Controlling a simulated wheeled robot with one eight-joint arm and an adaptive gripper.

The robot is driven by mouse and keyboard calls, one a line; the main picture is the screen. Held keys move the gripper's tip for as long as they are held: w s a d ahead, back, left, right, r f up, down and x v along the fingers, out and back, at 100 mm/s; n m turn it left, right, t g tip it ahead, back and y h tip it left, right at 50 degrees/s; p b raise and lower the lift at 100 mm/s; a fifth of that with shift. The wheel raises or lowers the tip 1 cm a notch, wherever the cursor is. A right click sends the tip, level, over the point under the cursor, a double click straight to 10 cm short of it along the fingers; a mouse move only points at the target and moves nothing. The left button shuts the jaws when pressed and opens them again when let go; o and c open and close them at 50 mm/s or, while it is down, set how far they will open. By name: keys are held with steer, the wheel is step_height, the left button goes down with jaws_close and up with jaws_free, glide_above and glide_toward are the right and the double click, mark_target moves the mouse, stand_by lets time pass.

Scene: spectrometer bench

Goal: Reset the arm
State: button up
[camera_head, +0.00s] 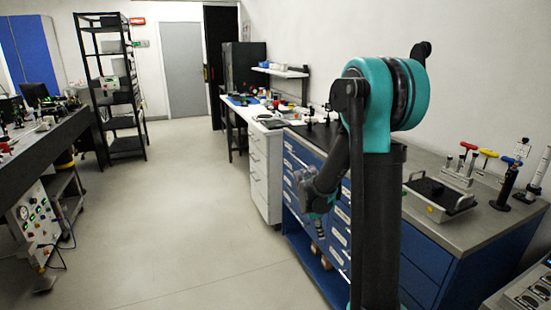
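My arm (385,95), teal and black, stands upright at the right of the head view, in front of the blue drawer bench. Its lower part bends down and to the left. My gripper (320,229) hangs low beside the drawer fronts and points downward. It is small and dark here, and I cannot tell whether its fingers are open or shut. I see nothing clearly held in it.
The blue drawer bench (432,258) carries a grey tray (440,198) and several coloured-handle tools at right. A white drawer unit (260,172) stands behind. An instrument bench (45,140) is at left, a black shelf rack (122,145) farther back. The floor (180,230) between is clear.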

steer(key=s+r+m+t+y, duration=0.1)
steer(key=s+m+t+y, duration=0.1)
steer(key=s+m, duration=1.5)
steer(key=s+y, duration=0.1)
steer(key=s, duration=0.4)
steer(key=shift+a+r, duration=0.2)
steer(key=shift+r, duration=0.1)
steer(key=shift+s, duration=0.2)
